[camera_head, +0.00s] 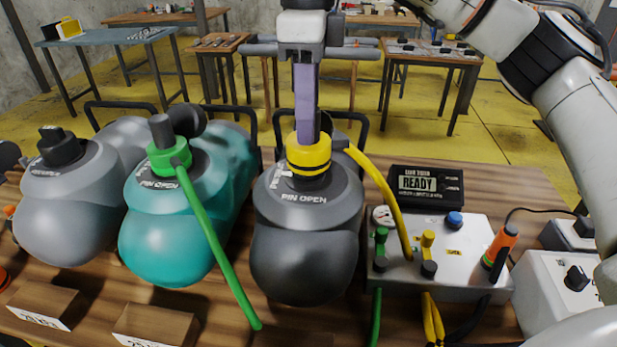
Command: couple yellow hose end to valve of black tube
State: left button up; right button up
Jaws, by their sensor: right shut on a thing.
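The black tube (303,250) lies on the wooden table in the middle, with "PIN OPEN" written around its valve. The yellow hose end (309,157) is upright at this valve, over its dark base. I cannot tell whether it is fully seated. My right gripper (306,125), with purple fingers, comes down from above and is shut on the yellow hose end. The yellow hose (385,190) runs from it to the right, down to the grey box. My left gripper is not in view.
A teal tube (165,245) with a green hose end (169,155) on its valve stands to the left, a grey tube (62,225) beyond it. Small labelled blocks (155,325) lie in front.

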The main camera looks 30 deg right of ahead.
jog(key=shift+f, duration=0.25)
jog(key=shift+f, duration=0.3)
dwell(0.4)
jog(key=shift+f+b, duration=0.7)
jog(key=shift+f, duration=0.15)
dwell(0.5)
jog(key=m, duration=0.4)
dwell(0.4)
jog(key=shift+m, duration=2.1)
